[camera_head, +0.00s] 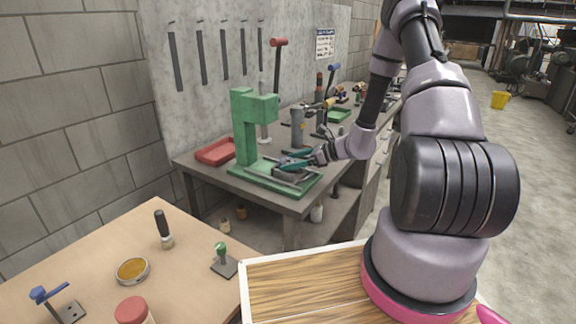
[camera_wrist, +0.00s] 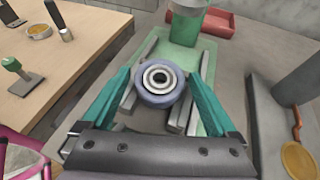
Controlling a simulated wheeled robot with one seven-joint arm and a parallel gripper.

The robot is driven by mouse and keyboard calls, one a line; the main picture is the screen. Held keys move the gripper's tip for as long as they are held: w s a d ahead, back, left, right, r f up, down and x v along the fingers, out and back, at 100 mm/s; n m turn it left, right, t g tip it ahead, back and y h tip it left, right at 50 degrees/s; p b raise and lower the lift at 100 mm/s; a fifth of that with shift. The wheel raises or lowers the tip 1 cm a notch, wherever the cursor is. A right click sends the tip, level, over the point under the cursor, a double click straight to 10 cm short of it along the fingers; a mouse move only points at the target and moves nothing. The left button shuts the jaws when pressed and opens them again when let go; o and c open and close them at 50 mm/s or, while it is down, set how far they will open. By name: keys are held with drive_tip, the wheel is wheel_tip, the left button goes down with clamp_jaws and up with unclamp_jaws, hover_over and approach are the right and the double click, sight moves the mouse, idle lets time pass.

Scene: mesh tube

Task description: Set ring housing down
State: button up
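The ring housing (camera_wrist: 160,84) is a blue-grey round part with pale and dark concentric rings around its central hole. My gripper (camera_wrist: 160,78) has its teal fingers on the left and right sides of it, and they appear to grip it. In the head view my gripper (camera_head: 291,161) is low over the base of the green press (camera_head: 245,130). In the wrist view the housing overlaps the grey bars (camera_wrist: 180,112) on the press's green base plate (camera_wrist: 208,62). I cannot tell whether it touches them.
A red tray (camera_head: 216,151) lies left of the press on the grey workbench (camera_head: 205,173). The press column (camera_wrist: 186,24) stands just beyond the housing. A wooden table (camera_head: 75,252) in front holds a brush, a round tin and small tools.

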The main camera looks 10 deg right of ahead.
clamp_jaws()
drive_tip(key=shift+r, duration=0.1)
